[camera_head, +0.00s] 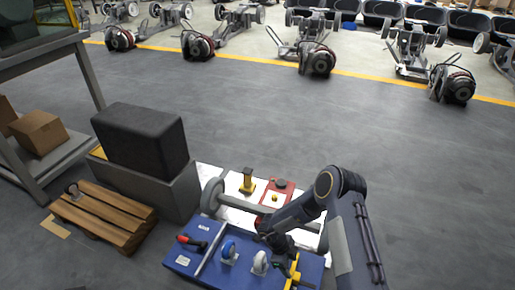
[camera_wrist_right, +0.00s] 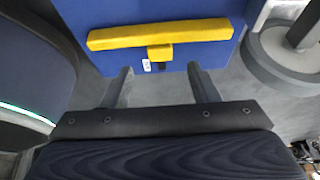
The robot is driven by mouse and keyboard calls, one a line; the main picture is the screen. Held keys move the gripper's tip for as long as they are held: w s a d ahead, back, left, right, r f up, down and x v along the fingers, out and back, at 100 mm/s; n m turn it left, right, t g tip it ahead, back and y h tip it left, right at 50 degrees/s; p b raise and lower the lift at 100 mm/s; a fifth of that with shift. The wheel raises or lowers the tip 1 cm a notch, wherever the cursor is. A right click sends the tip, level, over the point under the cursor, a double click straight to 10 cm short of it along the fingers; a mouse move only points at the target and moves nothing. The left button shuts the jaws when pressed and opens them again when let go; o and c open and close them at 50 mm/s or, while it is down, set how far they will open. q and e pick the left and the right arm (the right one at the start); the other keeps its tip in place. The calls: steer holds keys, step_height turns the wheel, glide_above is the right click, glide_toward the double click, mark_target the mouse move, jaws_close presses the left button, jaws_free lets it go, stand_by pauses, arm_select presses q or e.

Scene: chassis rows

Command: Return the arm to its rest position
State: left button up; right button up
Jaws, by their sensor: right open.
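My right arm comes in from the right in the head view and bends down and left. My right gripper (camera_head: 280,246) is over the right part of a blue-topped surface (camera_head: 210,262). A yellow bar (camera_wrist_right: 160,34) on the blue panel (camera_wrist_right: 200,70) lies just beyond the fingertips. The yellow piece also shows in the head view (camera_head: 293,270), beside the gripper. My left gripper is not in view.
A red-handled tool (camera_head: 193,241), a blue wheel (camera_head: 229,250) and a white wheel (camera_head: 260,262) are on the blue top. A grey axle-like bar with a wheel (camera_head: 212,196) lies behind. A wooden pallet (camera_head: 103,215) is left. Open floor (camera_head: 270,110) stretches beyond.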

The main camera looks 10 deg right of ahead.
steer(key=w+d+r+n+t+y, duration=0.15)
steer(key=w+r+t, duration=0.25)
steer(key=w+r, duration=0.5)
steer(key=w+d+r+n+t+y, duration=0.1)
steer(key=w+d+r+n+t, duration=0.3)
steer(key=r, duration=0.8)
steer(key=a+r+n+t+y, duration=0.2)
steer(key=a+r+t, duration=0.2)
steer(key=r, duration=0.7)
steer(key=s+a+r+n+y, duration=0.3)
steer(key=s+r+n+y, duration=0.2)
steer(key=s+r+n, duration=0.7)
steer(key=s+d+f+n+g+h, duration=0.1)
steer(key=s+f+n+g, duration=0.1)
steer(key=s, duration=1)
steer(key=s+d+f+n+g+h, duration=0.1)
steer(key=s+g, duration=0.1)
steer(key=s, duration=0.9)
step_height(320, 180, up, 34)
steer(key=p, duration=3.4)
